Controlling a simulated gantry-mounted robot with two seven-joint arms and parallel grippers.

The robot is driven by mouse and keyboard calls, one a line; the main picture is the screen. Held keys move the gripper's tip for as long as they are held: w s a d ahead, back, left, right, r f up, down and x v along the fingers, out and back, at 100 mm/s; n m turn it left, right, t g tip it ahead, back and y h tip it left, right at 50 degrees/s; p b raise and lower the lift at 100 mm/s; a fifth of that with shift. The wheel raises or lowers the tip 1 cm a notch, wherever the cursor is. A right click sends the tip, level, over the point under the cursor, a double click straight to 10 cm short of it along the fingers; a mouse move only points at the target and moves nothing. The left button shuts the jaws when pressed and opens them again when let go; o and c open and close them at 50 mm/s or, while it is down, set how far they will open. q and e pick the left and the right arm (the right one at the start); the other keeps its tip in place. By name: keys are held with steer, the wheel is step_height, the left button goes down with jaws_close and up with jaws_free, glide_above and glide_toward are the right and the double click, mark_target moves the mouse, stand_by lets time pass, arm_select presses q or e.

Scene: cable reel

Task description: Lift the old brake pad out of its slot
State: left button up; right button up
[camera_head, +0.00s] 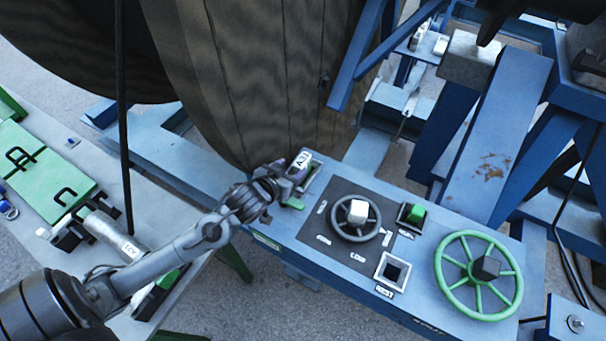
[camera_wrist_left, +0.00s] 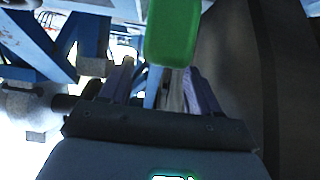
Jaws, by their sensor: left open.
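My left gripper (camera_head: 296,178) is over the left end of the blue control bench (camera_head: 400,318), its fingers open. A white block with a dark code (camera_head: 301,161) shows at its fingertips. Green edges (camera_head: 313,178) show beside the fingers on the bench top. In the left wrist view a green block (camera_wrist_left: 173,32) is beyond and partly between the two open fingers (camera_wrist_left: 160,85). I cannot tell whether they touch it. I cannot make out for certain which part is the old brake pad, and its slot is hidden by the gripper. My right gripper is not in view.
The big wooden reel (camera_head: 250,75) stands close behind the gripper. A table with green plates (camera_head: 40,180) is at left.

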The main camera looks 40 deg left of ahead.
mark_target(298, 165)
arm_select(q)
steer(key=shift+p+x, duration=0.4)
steer(key=shift+x, duration=2.9)
steer(key=shift+s+f, duration=0.1)
steer(key=shift+f, duration=0.1)
steer(key=shift+c, duration=0.2)
jaws_close()
steer(key=shift+r, duration=0.1)
